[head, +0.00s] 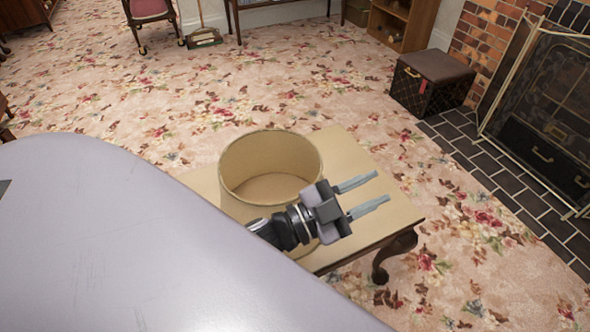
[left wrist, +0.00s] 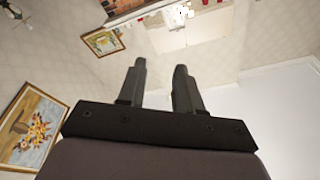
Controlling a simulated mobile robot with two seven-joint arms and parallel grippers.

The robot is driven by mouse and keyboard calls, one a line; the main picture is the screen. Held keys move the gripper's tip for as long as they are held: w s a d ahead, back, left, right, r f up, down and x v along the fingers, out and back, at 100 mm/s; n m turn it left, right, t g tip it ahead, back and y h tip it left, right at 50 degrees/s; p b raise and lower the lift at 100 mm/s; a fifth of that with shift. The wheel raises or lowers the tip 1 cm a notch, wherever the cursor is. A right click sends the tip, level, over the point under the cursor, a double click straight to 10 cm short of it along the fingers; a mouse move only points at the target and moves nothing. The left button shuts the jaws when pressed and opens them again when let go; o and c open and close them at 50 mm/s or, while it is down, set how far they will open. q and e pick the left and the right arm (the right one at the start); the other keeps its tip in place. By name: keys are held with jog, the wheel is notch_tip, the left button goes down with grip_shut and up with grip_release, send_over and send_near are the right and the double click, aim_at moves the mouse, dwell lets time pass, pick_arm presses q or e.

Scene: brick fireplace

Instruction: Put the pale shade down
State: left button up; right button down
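The pale shade (head: 250,165), a cream open-topped drum, stands upright on a small wooden table (head: 345,155) in the head view. My left gripper (head: 372,194) is in front of the shade's right side, with its two fingers apart and pointing right, holding nothing. In the left wrist view the gripper (left wrist: 161,75) also shows its fingers apart with nothing between them. The arm hides the shade's lower right part. I cannot tell whether the arm touches the shade. My right gripper is not in view.
A brown-topped dark box (head: 433,80) stands by the brick fireplace, whose screen (head: 545,95) is at the right. A chair (head: 148,12) and wooden shelves (head: 400,22) are at the back. The floral carpet (head: 110,100) is mostly clear.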

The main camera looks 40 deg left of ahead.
pick_arm(q)
jog(key=s+a+f+n+g+y, duration=0.3)
jog(key=s+f+n+y, duration=0.1)
jog(key=f, duration=0.6)
jog(key=s+a+f+n+g+y, duration=0.3)
jog(key=s+f+n, duration=0.3)
jog(key=f, duration=0.4)
jog(key=shift+s+g+y, duration=0.5)
jog(key=shift+s+g, duration=0.1)
jog(key=shift+s, duration=0.3)
jog(key=shift+r, duration=0.1)
notch_tip(320, 180, up, 13)
jog(key=a+p, duration=0.1)
jog(key=p, duration=1.4)
jog(key=shift+s+a, duration=0.3)
jog(key=shift+s, duration=0.1)
